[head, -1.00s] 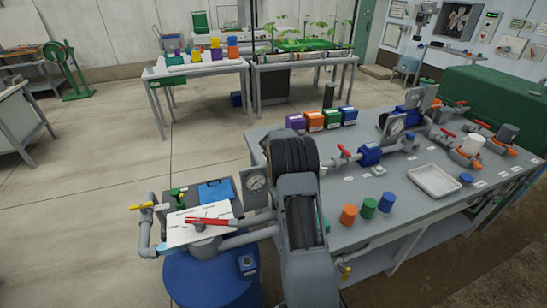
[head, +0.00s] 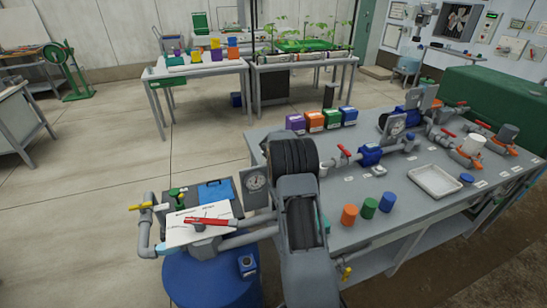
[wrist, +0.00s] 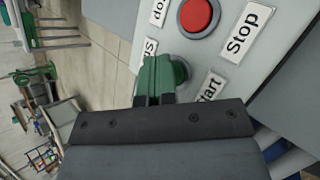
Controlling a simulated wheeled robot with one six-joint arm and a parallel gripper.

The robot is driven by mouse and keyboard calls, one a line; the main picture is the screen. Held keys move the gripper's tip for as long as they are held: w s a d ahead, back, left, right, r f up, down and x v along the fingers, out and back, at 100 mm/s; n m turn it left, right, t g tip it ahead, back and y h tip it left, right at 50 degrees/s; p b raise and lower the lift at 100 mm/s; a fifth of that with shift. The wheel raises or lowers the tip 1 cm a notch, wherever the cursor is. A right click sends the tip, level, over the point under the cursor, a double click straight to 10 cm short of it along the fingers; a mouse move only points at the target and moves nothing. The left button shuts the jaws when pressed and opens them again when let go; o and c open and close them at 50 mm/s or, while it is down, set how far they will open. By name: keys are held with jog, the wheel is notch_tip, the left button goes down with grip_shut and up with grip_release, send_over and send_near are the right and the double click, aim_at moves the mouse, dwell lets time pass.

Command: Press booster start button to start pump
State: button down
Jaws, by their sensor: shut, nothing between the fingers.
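In the wrist view, a grey panel carries a round red button (wrist: 198,16) with a white Stop label (wrist: 247,32) beside it. A green button (wrist: 180,72) lies below it, partly hidden behind my fingers, with a partly covered label reading "tart" (wrist: 211,88) close by. My gripper (wrist: 153,78) is shut and empty, its green-tipped fingers together right at the green button. I cannot tell whether they touch it or press it in. In the head view my arm hides the gripper and the buttons.
A workbench (head: 400,205) at right bears pipes, red-handled valves, a white tray (head: 435,180) and coloured cylinders. Floor at left is open.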

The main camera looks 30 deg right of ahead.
jog(key=shift+r, duration=0.1)
jog(key=shift+r+p, duration=0.65)
jog(key=shift+p, duration=0.2)
jog(key=shift+r, duration=0.15)
notch_tip(320, 180, up, 5)
jog(key=p, duration=0.5)
dwell(0.6)
